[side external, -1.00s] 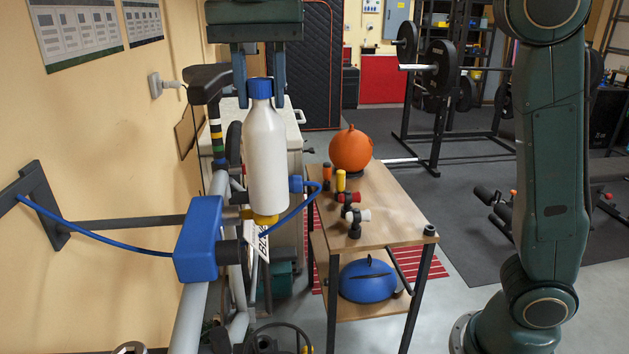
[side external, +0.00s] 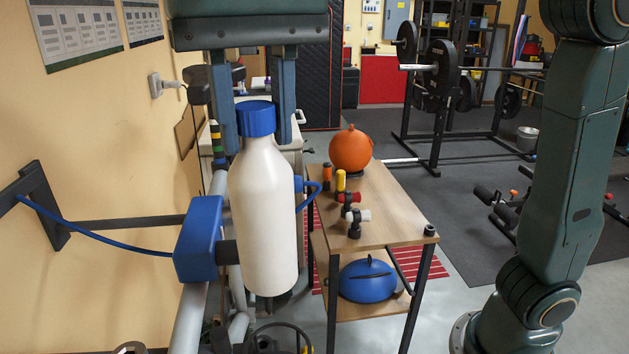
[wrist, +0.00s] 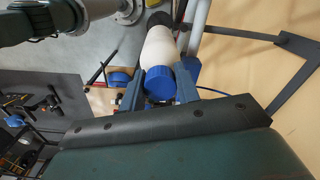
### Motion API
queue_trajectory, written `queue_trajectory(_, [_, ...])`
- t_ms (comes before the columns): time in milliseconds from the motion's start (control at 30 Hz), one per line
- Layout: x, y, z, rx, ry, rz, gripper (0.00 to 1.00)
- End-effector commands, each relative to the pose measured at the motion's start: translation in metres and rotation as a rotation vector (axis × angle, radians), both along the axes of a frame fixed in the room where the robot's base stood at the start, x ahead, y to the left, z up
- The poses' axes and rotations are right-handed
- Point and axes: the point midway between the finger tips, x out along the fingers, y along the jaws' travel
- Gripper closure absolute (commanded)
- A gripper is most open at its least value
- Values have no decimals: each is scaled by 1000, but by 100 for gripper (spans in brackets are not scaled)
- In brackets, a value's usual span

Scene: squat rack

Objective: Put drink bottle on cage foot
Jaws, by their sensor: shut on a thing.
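The drink bottle (side external: 262,215), white with a blue cap, hangs upright in the middle left of the side view. My gripper (side external: 254,142) is above it, its two fingers on either side of the cap and neck, shut on the bottle. In the wrist view the blue cap (wrist: 160,84) is between the fingers (wrist: 159,92), and the white body (wrist: 158,48) points away from the camera. I cannot pick out the cage foot with certainty; the bottle covers part of the frame and stand behind it.
A blue clamp box (side external: 198,238) on a grey tube is just left of the bottle, with a blue cable to a wall bracket (side external: 42,205). A wooden trolley (side external: 385,220) holds an orange ball (side external: 350,150) and small tools. A squat rack (side external: 440,120) stands behind.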

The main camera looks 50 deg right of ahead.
Motion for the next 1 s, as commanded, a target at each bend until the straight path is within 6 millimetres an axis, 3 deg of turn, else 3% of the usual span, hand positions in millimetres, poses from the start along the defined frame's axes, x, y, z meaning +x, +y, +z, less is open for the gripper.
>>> queue_trajectory(367, [0,0,-12,0,0,0,100])
queue_trajectory(1000, [0,0,-102,-1,2,0,100])
